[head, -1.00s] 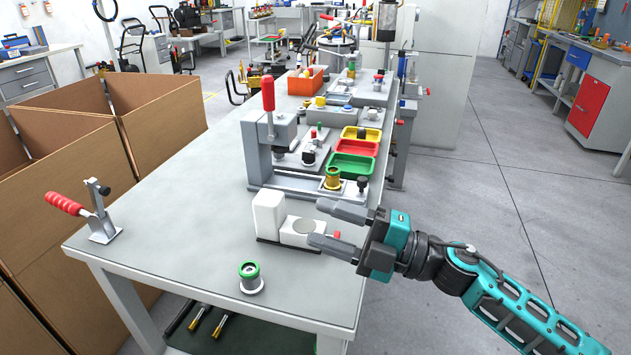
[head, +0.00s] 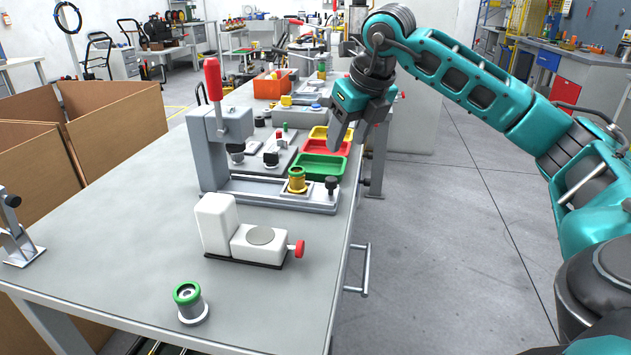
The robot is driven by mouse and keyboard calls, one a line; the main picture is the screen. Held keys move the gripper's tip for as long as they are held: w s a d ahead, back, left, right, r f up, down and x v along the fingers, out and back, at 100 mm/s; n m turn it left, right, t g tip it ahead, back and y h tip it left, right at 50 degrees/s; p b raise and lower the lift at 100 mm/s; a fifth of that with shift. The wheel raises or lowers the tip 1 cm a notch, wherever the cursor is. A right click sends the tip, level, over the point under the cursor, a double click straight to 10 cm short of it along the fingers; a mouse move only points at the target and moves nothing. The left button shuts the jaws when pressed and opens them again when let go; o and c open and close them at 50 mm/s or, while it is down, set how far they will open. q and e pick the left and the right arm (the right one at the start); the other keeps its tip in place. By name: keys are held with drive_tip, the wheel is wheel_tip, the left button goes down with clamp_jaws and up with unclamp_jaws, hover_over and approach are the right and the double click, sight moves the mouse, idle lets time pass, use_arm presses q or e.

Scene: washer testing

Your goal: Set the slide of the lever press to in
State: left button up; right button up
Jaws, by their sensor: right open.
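The lever press (head: 208,150) is a grey stand with an upright red-handled lever (head: 213,80) at its left end. Its long low base runs to the right. A slide with a black knob (head: 332,184) lies at the right end of that base, clear of the press head. A brass part with a green ring (head: 297,180) stands on the slide. My right gripper (head: 347,145) is open and empty, pointing down above and behind the black knob, beside the green tray. It is apart from the knob. My left gripper is out of view.
A white device with a red knob (head: 245,240) and a green-topped fixture (head: 187,297) stand in front of the press. Green (head: 318,167), red (head: 325,147) and yellow trays lie behind the slide. A metal handle (head: 362,272) juts from the table's right edge. The table's left front is mostly clear.

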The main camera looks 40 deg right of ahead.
sight(331, 179)
drive_tip(key=b+x, duration=0.3)
drive_tip(key=x, duration=0.8)
drive_tip(key=shift+w+a+f, duration=0.1)
drive_tip(key=shift+f, duration=0.2)
drive_tip(key=shift+w+f, duration=0.2)
drive_tip(key=shift+f, duration=0.2)
clamp_jaws()
